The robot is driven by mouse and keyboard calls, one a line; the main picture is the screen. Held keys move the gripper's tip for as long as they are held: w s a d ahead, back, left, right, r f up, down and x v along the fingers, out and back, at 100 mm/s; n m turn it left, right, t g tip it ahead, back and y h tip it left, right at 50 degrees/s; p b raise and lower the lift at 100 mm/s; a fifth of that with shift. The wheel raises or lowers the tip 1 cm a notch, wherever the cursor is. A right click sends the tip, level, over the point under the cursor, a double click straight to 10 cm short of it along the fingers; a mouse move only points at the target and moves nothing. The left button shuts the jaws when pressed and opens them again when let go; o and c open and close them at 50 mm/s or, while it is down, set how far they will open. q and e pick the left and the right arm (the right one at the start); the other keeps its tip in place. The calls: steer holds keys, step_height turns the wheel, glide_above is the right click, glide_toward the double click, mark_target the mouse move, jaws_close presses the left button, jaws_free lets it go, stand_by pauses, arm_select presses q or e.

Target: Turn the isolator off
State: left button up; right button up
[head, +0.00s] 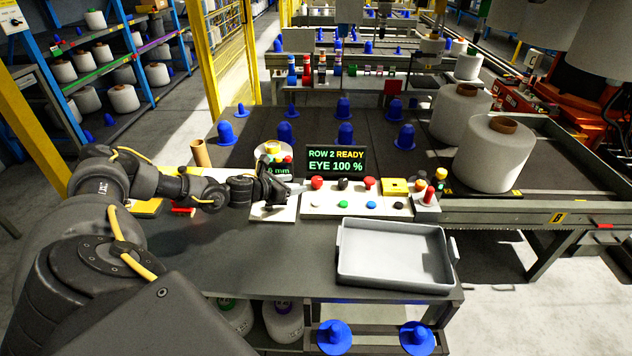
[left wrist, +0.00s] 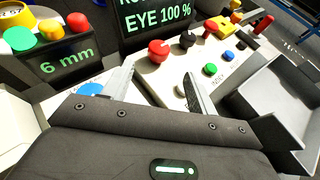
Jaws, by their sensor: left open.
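A white control panel (head: 345,205) carries several knobs and buttons. A red knob (head: 317,183) stands at its left end; it also shows in the left wrist view (left wrist: 160,49), with a white mark on it. Another red knob (head: 369,184) and a yellow block (head: 397,186) stand further right. No label I can read says which control is the isolator. My left gripper (head: 288,190) is at the panel's left end; in the left wrist view its fingers (left wrist: 158,84) are apart and empty, just short of the red knob. My right gripper is not in view.
A display (head: 336,161) reading "ROW 2 READY EYE 100 %" stands behind the panel. A grey tray (head: 393,280) lies in front of it. A smaller "6 mm" display (left wrist: 62,65) with coloured buttons is at the left. Large bobbins (head: 490,160) stand at the right.

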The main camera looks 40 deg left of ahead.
mark_target(315, 180)
arm_select(q)
steer(key=x, duration=1)
steer(key=shift+w+f+p, duration=0.1)
steer(key=shift+p, duration=0.25)
steer(key=c, duration=1)
